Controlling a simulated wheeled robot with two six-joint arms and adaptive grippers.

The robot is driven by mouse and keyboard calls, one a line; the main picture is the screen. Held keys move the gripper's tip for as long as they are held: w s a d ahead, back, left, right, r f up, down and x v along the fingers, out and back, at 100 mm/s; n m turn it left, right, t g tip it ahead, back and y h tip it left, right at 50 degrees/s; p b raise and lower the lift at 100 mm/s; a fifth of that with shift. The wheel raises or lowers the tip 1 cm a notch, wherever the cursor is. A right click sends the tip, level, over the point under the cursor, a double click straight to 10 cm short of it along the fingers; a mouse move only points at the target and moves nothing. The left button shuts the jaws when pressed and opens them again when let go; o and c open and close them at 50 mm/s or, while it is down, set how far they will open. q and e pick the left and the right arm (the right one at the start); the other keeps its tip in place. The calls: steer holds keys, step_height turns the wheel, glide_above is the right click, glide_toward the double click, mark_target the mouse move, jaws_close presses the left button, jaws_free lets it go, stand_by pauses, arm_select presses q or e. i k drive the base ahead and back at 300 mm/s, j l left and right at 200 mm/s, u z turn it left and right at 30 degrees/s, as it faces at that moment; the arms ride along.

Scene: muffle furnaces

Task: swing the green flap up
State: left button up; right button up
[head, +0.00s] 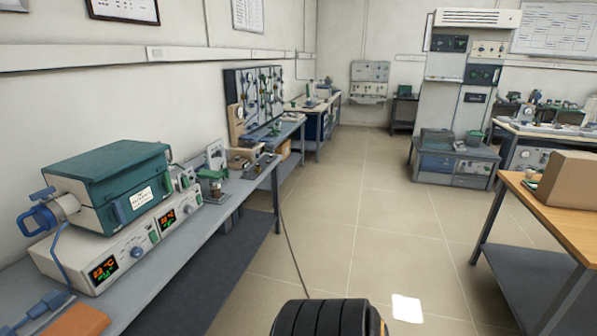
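A tube furnace (118,195) with a dark green hinged-looking upper part stands on the bench at the left. The furnace sits on a white control unit (135,245) with two lit displays. A white tube end with a blue clamp (42,217) sticks out at its left. Neither of my grippers shows in the view.
The grey bench (185,262) runs along the left wall, with small instruments beyond the furnace. An orange-brown block (75,321) lies near the front. A wooden table (560,215) with a cardboard box (570,190) stands right.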

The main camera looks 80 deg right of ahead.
mark_target(211, 174)
steer(key=z, duration=1.9)
steer(key=i+l+z, duration=0.1)
steer(key=i+l, duration=0.3)
steer(key=i+l+z, duration=0.1)
steer(key=i+l, duration=0.2)
steer(key=i, duration=0.3)
steer(key=i+l+z, duration=0.1)
steer(key=i+l, duration=0.2)
steer(key=i, duration=0.2)
steer(key=i+l+z, duration=0.1)
steer(key=i+l, duration=0.2)
steer(key=i, duration=0.2)
